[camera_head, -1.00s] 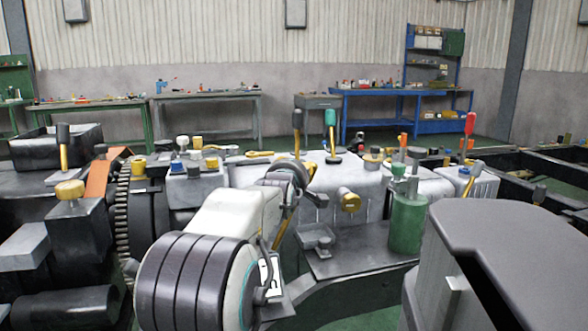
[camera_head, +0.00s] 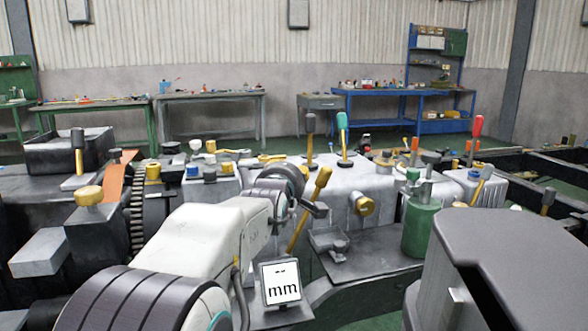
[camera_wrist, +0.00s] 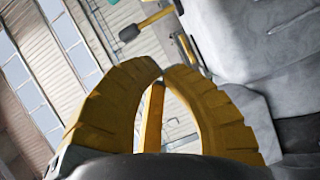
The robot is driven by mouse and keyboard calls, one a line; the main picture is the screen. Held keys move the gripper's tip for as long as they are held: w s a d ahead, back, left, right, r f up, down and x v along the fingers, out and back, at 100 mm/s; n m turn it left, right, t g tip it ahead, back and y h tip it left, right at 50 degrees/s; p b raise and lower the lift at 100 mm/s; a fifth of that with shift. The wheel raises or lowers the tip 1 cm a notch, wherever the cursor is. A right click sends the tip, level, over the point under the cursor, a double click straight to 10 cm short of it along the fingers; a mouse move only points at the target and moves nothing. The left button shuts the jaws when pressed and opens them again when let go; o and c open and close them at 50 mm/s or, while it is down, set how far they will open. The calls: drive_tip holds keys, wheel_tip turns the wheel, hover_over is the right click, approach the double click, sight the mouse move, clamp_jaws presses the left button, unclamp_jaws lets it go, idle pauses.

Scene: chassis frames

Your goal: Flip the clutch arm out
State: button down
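Several levers stand on the machine housing (camera_head: 355,178). One slanted yellow lever with a yellow knob (camera_head: 322,180) stands just right of my wrist, but I cannot tell for sure which lever is the clutch arm. My white arm reaches forward to the housing, and its end hides most of my gripper there. In the wrist view my gripper (camera_wrist: 162,72) shows two yellow ribbed fingers with their tips nearly together. A yellow bar (camera_wrist: 152,118) shows between the fingers; I cannot tell whether they touch it. Another yellow lever with a black knob (camera_wrist: 130,32) lies beyond the fingertips.
A green cylinder (camera_head: 421,228) stands right of the housing. A grey-knobbed lever (camera_head: 309,124), a teal-knobbed lever (camera_head: 342,122) and a red-knobbed lever (camera_head: 477,126) rise behind. Black beams (camera_head: 545,165) run at the right. Workbenches (camera_head: 208,95) line the wall.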

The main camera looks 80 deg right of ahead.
drive_tip(key=shift+a+r+p, duration=0.2)
drive_tip(key=shift+a+p, duration=0.3)
drive_tip(key=shift+a, duration=0.55)
